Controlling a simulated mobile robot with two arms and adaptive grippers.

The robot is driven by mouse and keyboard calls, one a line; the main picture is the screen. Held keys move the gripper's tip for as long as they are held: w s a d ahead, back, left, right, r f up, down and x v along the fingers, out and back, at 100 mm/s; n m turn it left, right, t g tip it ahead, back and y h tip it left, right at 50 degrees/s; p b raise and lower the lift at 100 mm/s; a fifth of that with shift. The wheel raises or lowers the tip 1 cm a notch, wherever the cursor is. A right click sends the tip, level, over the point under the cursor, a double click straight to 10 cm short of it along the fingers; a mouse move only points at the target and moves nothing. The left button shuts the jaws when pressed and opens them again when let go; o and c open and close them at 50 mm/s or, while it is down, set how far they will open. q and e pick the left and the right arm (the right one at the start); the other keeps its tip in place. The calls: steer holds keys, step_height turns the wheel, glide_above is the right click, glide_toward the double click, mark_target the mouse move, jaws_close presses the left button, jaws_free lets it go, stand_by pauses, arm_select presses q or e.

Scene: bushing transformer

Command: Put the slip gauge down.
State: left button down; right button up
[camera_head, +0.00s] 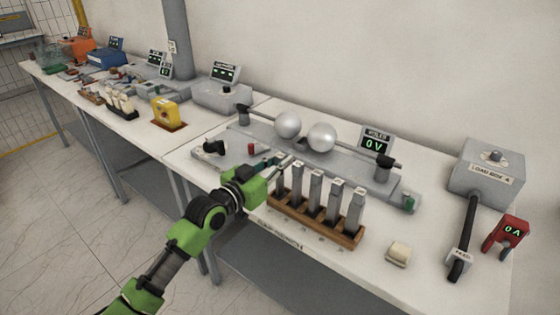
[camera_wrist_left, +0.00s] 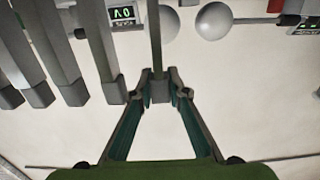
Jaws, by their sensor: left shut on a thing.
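My left gripper (camera_head: 276,163) is shut on a slip gauge (camera_head: 279,183), a grey upright bar at the left end of the wooden rack (camera_head: 312,225). In the left wrist view the fingertips (camera_wrist_left: 160,84) close on the end of this gauge (camera_wrist_left: 154,35). The gauge looks upright and in line with the other gauges. Its lower end is partly hidden, so I cannot tell whether it is seated in the rack or just above it. Several more grey gauges (camera_head: 333,200) stand in the rack to its right. My right gripper is not in view.
Behind the rack is a grey base (camera_head: 300,155) with two metal spheres (camera_head: 321,137). The table's front edge is close to the rack.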

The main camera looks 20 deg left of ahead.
arm_select(q)
steer(key=shift+r, duration=0.1)
steer(key=c, duration=2)
jaws_free()
steer(key=shift+f, duration=0.2)
steer(key=shift+o, duration=0.2)
steer(key=shift+r, duration=0.2)
steer(key=shift+s+f, duration=0.1)
steer(key=shift+s, duration=0.25)
steer(key=b+v, duration=0.2)
steer(key=v, duration=0.9)
steer(key=shift+s, duration=0.2)
